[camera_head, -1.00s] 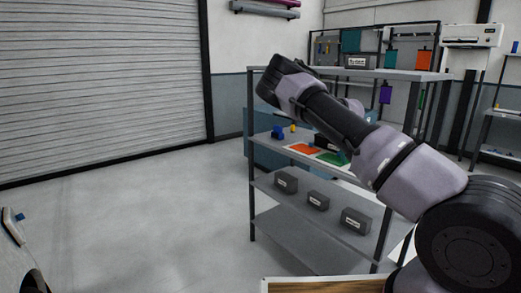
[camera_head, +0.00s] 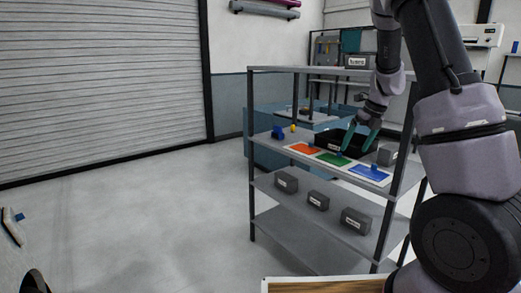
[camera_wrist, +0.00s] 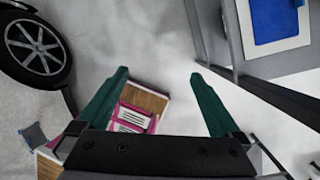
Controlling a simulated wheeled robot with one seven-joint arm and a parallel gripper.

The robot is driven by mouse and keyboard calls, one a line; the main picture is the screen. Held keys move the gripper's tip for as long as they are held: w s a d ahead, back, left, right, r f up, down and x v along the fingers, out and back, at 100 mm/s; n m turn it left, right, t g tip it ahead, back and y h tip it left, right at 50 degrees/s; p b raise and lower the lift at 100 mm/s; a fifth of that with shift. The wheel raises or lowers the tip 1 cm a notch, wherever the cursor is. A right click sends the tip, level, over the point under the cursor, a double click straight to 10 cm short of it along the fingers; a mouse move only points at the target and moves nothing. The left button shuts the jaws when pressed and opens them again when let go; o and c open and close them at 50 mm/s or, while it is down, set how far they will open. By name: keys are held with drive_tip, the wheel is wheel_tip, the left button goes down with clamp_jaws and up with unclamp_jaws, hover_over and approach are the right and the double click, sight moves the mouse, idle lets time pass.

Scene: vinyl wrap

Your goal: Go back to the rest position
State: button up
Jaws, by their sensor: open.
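My gripper (camera_head: 358,142) has two teal fingers spread apart and pointing down. In the head view it shows in front of the shelf rack (camera_head: 310,72), at the height of the middle shelf. In the wrist view the gripper (camera_wrist: 159,76) is open, with nothing held between its fingers. The floor and a wood-topped item with pink edges (camera_wrist: 148,100) show beyond the fingers. The arm rises at the right of the head view and bends down to the gripper.
The middle shelf bears an orange sheet (camera_head: 304,148), a green sheet (camera_head: 333,159), a blue sheet (camera_head: 370,173) and a black bin (camera_head: 328,138). The blue sheet also shows in the wrist view (camera_wrist: 275,20). Grey boxes (camera_head: 357,221) stand below. Open floor (camera_head: 150,220) lies left.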

drive_tip(key=s+a+r+n+t+y, duration=0.1)
drive_tip(key=s+a+r+n, duration=0.2)
drive_tip(key=s+r+n, duration=0.45)
drive_tip(key=s+a+r+n+t+y, duration=0.1)
drive_tip(key=s+a+r+n, duration=0.2)
drive_tip(key=s+r+n, duration=0.5)
drive_tip(key=s+a+r+n+t+h, duration=0.1)
drive_tip(key=s+r+n, duration=0.1)
drive_tip(key=s+n, duration=0.4)
drive_tip(key=s+r+n+t+h, duration=0.1)
drive_tip(key=s+r+n, duration=0.1)
drive_tip(key=s+n, duration=0.4)
drive_tip(key=shift+s+a+r+n+t+h, duration=0.15)
drive_tip(key=shift+a+r+n+t+h, duration=0.2)
drive_tip(key=shift+n, duration=0.4)
